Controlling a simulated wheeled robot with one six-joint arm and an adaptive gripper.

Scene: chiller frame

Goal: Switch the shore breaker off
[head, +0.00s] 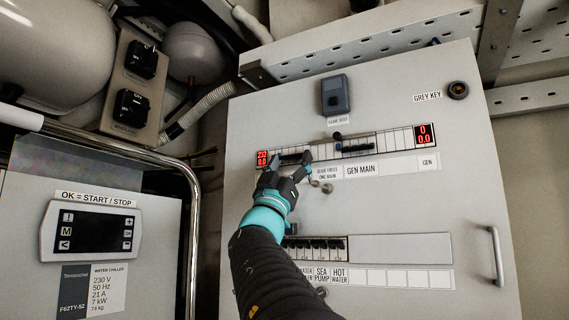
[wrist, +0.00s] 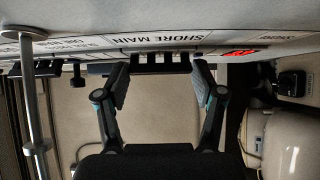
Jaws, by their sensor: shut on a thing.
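The shore breaker is a black block in the panel's upper row, above a SHORE MAIN label (head: 292,172) that my fingers mostly cover in the head view. In the wrist view the black shore breaker (wrist: 161,61) sits between my fingertips, beside its SHORE MAIN label (wrist: 170,41), which reads upside down. My gripper (head: 291,161), also in the wrist view (wrist: 161,72), is shut on the shore breaker, one finger at each side. The lever's exact position is hidden. A red display (head: 262,158) left of it reads about 232 and 0.0.
The gen main breaker (head: 357,148) stands to the right in the same row, with a display (head: 423,134) reading 0 and 0.0. A small round metal part (head: 327,187) protrudes below my gripper's right side. Lower breakers (head: 316,249) and a door handle (head: 496,255) also protrude.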

